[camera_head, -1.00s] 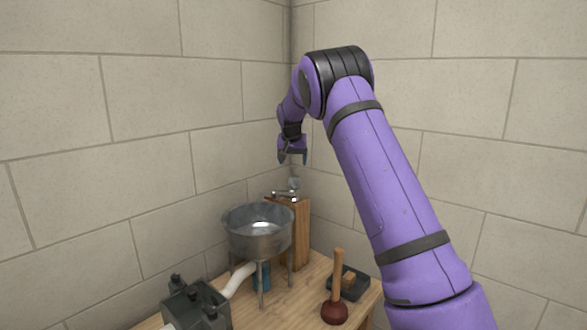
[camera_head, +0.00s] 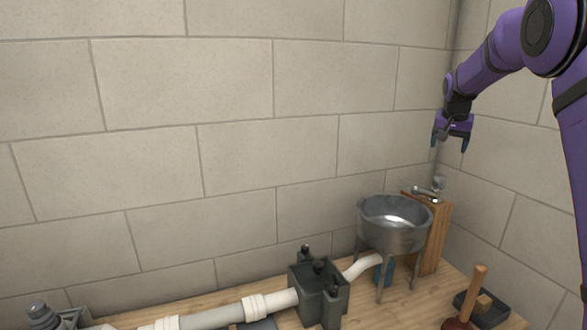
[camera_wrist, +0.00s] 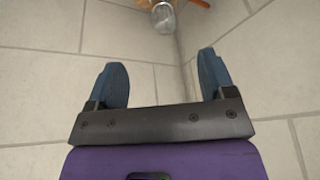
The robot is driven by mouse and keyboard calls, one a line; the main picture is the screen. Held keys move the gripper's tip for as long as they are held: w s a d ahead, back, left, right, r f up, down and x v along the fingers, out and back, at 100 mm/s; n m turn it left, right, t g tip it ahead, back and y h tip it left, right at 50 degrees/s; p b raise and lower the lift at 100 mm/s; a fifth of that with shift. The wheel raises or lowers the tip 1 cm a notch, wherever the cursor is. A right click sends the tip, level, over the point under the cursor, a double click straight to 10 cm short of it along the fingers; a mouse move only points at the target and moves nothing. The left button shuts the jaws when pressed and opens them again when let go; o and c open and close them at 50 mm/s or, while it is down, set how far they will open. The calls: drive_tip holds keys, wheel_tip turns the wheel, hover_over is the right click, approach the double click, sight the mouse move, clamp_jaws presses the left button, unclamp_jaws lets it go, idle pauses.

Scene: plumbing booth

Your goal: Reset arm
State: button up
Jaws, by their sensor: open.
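My gripper (camera_head: 450,148) hangs at the right of the head view, above the faucet and the sink stand, pointing down. In the wrist view my gripper (camera_wrist: 164,84) shows two blue fingertips spread wide with nothing between them. The metal faucet (camera_head: 428,190) sits on a wooden post (camera_head: 436,238) below it, clear of the fingers. A metal basin (camera_head: 393,225) on legs stands just left of the post. In the wrist view a metal end of the faucet (camera_wrist: 164,17) shows at the top, beyond the fingers.
A wooden table (camera_head: 395,309) runs along the wall. On it are a dark clamp block (camera_head: 318,290), a white pipe (camera_head: 215,316), a blue can (camera_head: 385,272), and a plunger (camera_head: 463,310) beside a dark tray (camera_head: 492,312). Brick walls (camera_head: 200,90) meet in a corner behind my gripper.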

drive_tip(key=s+a+r+n+y, duration=0.1)
drive_tip(key=s+a+r, duration=0.2)
drive_tip(key=s, duration=0.5)
drive_tip(key=s+a+r+n+t, duration=0.1)
drive_tip(key=s+a+r, duration=0.25)
drive_tip(key=s, duration=0.45)
drive_tip(key=s+a+r+n+y, duration=0.1)
drive_tip(key=s+a+r, duration=0.2)
drive_tip(key=s, duration=0.4)
drive_tip(key=s+a+f+n, duration=0.1)
drive_tip(key=s+a+f, duration=0.1)
drive_tip(key=s, duration=0.6)
drive_tip(key=s+a+f+n, duration=0.1)
drive_tip(key=s+a+f, duration=0.2)
drive_tip(key=s, duration=0.6)
drive_tip(key=s+a+f+n, duration=0.1)
drive_tip(key=s+a+f, duration=0.1)
drive_tip(key=s, duration=0.6)
drive_tip(key=shift+s+a+f+n, duration=0.2)
drive_tip(key=shift+s+f+n, duration=0.1)
drive_tip(key=shift+s+n, duration=0.1)
